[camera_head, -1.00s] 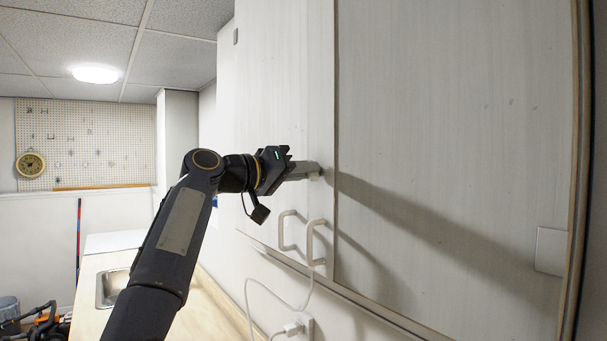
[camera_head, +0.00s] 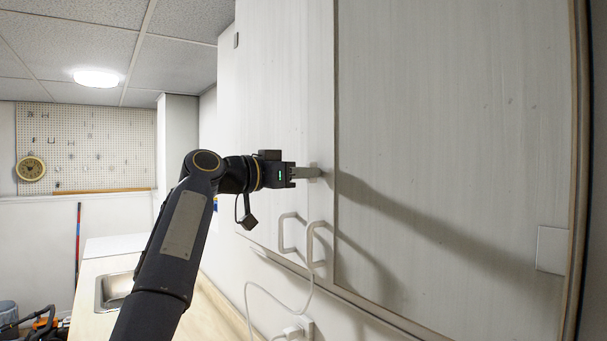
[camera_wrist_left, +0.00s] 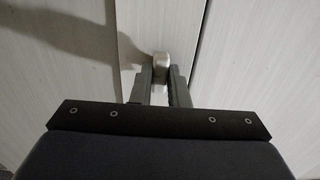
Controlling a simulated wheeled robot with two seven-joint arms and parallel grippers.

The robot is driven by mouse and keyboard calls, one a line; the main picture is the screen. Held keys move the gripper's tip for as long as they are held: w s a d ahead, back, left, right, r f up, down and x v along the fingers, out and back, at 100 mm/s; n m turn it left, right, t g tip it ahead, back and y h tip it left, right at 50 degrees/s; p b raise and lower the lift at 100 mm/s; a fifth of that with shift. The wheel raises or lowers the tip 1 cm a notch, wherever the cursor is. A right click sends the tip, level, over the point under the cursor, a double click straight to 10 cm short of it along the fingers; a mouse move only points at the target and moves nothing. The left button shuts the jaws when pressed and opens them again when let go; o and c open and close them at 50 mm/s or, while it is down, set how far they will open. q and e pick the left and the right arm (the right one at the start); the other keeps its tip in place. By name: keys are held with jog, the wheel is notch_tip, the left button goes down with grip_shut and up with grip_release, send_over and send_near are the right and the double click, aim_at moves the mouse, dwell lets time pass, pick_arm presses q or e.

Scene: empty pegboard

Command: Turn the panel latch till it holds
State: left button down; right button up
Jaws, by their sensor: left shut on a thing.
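In the head view my left gripper (camera_head: 308,173) reaches the cabinet front from the left, and the latch (camera_head: 315,170) is mostly hidden by the fingers. Whether the latch lies across the seam is hard to tell. My right gripper is not in view.
Two pale handles (camera_head: 318,243) stand out from the cabinet's lower edge, below my gripper. A white cable (camera_head: 262,286) hangs under them to a wall outlet. A counter with a sink (camera_head: 112,292) is at lower left. A pegboard (camera_head: 100,150) hangs on the far wall.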

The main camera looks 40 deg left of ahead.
pick_arm(q)
jog(key=shift+f, duration=0.1)
dwell(0.3)
jog(key=c, duration=1.4)
grip_release()
jog(key=shift+s, duration=0.1)
jog(key=b+v, duration=0.2)
jog(key=v, duration=0.5)
jog(key=shift+s+b, duration=0.3)
jog(key=shift+a, duration=0.15)
